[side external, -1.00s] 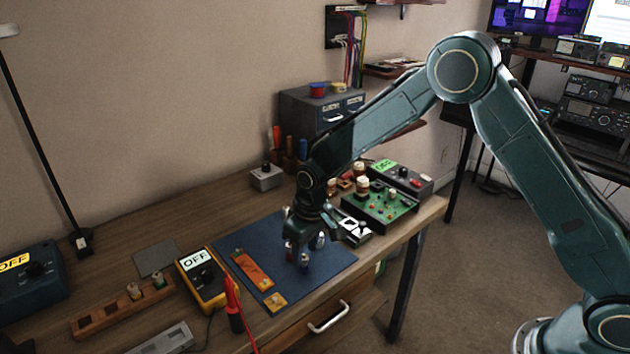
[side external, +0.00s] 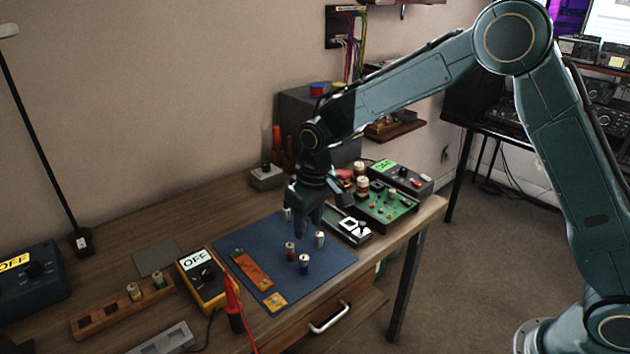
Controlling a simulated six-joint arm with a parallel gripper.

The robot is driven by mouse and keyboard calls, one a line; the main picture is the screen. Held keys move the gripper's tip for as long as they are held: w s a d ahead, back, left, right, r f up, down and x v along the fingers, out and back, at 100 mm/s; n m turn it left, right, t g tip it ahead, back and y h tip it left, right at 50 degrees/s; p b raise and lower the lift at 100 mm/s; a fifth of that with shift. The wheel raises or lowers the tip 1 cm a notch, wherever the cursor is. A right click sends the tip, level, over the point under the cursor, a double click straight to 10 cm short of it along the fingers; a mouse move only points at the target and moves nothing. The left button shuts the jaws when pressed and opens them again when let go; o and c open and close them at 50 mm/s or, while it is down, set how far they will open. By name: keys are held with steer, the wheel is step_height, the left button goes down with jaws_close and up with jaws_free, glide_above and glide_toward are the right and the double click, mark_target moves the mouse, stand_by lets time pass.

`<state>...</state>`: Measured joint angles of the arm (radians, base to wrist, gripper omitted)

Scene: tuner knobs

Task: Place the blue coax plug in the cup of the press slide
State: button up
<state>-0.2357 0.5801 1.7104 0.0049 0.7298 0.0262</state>
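The blue coax plug (side external: 305,265) stands upright near the front right part of the blue mat (side external: 265,241), clear of my gripper. My gripper (side external: 307,229) points down above the mat, behind and above the blue plug. Its fingers are dark and small here, so I cannot tell whether they are open or shut. A red-banded plug (side external: 290,252) and a pale plug (side external: 319,239) stand close by, and another pale plug (side external: 287,214) is farther back beside the fingers. I cannot make out for certain which thing is the press slide or its cup.
An orange strip (side external: 252,269) and a small yellow plate (side external: 275,301) lie on the mat. A yellow meter (side external: 201,279) with a red probe (side external: 232,308) stands left. A green circuit board (side external: 388,207) and black-and-white device (side external: 350,226) are right. A wooden rack (side external: 120,310) is at front left.

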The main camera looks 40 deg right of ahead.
steer(key=s+d+r+m+t, duration=0.1)
steer(key=s+d+r, duration=0.3)
steer(key=s+r, duration=0.35)
steer(key=s+d+r+t, duration=0.1)
steer(key=s+d+r, duration=0.4)
steer(key=r, duration=0.4)
steer(key=s+d+r+m+t, duration=0.1)
steer(key=s+d+t, duration=0.1)
steer(key=s, duration=1.6)
steer(key=shift+s+d, duration=0.35)
steer(key=shift+s, duration=0.05)
steer(key=shift+o, duration=0.4)
steer(key=shift+r, duration=0.1)
steer(key=shift+w, duration=0.1)
